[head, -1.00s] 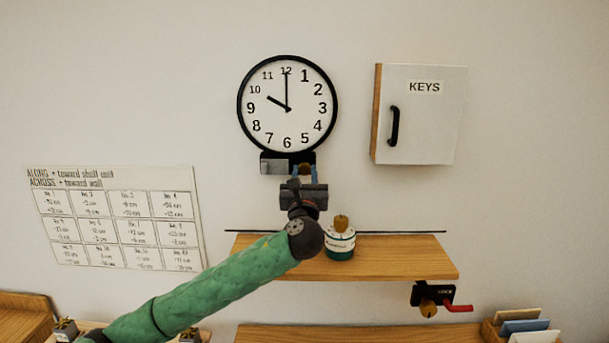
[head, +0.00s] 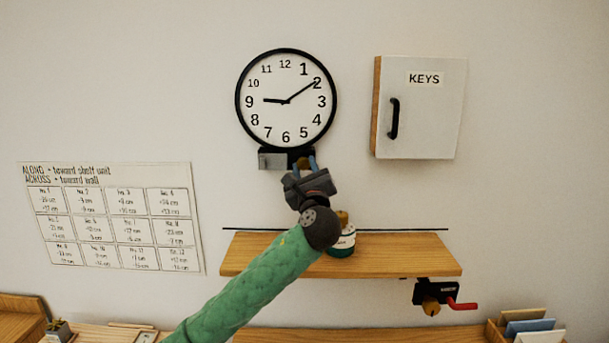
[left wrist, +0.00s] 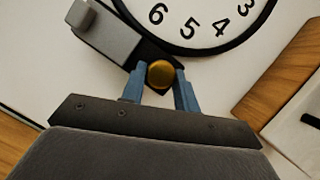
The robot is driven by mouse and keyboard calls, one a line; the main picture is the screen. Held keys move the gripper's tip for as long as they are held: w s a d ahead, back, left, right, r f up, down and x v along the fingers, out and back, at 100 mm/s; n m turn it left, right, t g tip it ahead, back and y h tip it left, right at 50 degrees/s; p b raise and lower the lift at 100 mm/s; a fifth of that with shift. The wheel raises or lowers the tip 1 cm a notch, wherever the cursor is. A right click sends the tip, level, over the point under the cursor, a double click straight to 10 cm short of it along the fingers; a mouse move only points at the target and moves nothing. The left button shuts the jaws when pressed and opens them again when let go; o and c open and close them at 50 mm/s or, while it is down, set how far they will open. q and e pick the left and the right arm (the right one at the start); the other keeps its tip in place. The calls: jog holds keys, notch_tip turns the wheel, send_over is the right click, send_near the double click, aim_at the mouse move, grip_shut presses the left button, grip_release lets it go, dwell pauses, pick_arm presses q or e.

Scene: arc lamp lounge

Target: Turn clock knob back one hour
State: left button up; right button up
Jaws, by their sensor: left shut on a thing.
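The round wall clock (head: 285,118) has a black rim and a white face. Its short hand points near the 9 and its long hand near the 2. The brass clock knob (left wrist: 160,73) sits on a dark bracket under the clock. My left gripper (head: 305,163) reaches up from below and is shut on the knob, one blue finger on each side in the left wrist view (left wrist: 160,88). The gripper is tilted relative to the clock in that view. My right gripper is not in view.
A key cabinet (head: 425,108) hangs to the right. A chart (head: 110,220) hangs at left.

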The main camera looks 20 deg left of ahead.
pick_arm(q)
jog(key=shift+n+g+y, duration=0.3)
jog(key=shift+n, duration=0.4)
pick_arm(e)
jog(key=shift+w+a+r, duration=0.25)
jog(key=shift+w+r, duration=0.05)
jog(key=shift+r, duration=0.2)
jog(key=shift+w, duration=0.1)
pick_arm(q)
jog(key=o, duration=1)
jog(key=shift+c, duration=0.2)
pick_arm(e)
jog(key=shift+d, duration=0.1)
pick_arm(q)
jog(key=shift+s, duration=0.1)
jog(key=shift+s+d+f+b, duration=0.2)
jog(key=shift+s+d+b, duration=0.05)
jog(key=shift+b, duration=0.2)
jog(key=b+v, duration=0.2)
jog(key=v, duration=0.4)
jog(key=shift+s+b, duration=0.35)
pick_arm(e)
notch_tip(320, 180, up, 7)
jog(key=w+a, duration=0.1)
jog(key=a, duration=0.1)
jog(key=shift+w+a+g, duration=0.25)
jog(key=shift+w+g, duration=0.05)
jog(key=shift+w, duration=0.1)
